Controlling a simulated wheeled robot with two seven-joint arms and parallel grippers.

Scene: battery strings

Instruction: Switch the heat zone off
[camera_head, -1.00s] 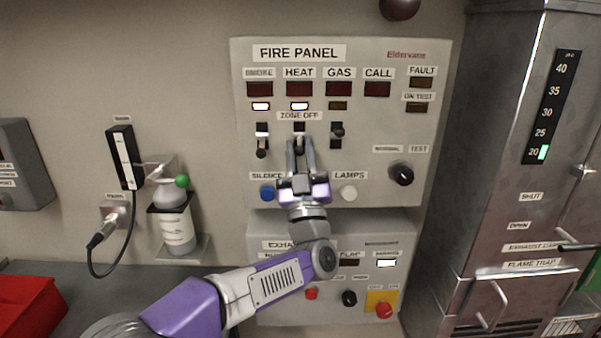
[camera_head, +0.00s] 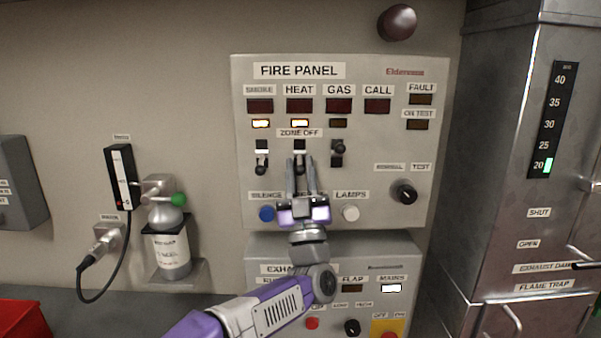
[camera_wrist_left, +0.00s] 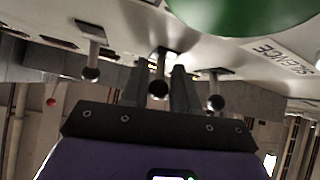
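The fire panel (camera_head: 430,165) is upright on the wall. Under its ZONE OFF label are three toggle switches. The heat switch (camera_head: 299,151) is the middle one, and its lever appears tilted down. The amber lamp (camera_head: 299,123) under HEAT is lit; the red HEAT window (camera_head: 299,105) is dark. My left gripper (camera_head: 301,160) points up at the heat switch with a finger on each side of the lever. In the left wrist view the lever's ball (camera_wrist_left: 158,88) lies between the fingers, with small gaps visible. My right gripper is out of view.
The smoke switch (camera_head: 261,166) at left has its lever down and a lit amber lamp (camera_head: 260,123). The gas switch (camera_head: 338,149) at right is up, its lamp (camera_head: 338,123) dark. Below are the blue SILENCE button (camera_head: 267,213) and white LAMPS button (camera_head: 350,213).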

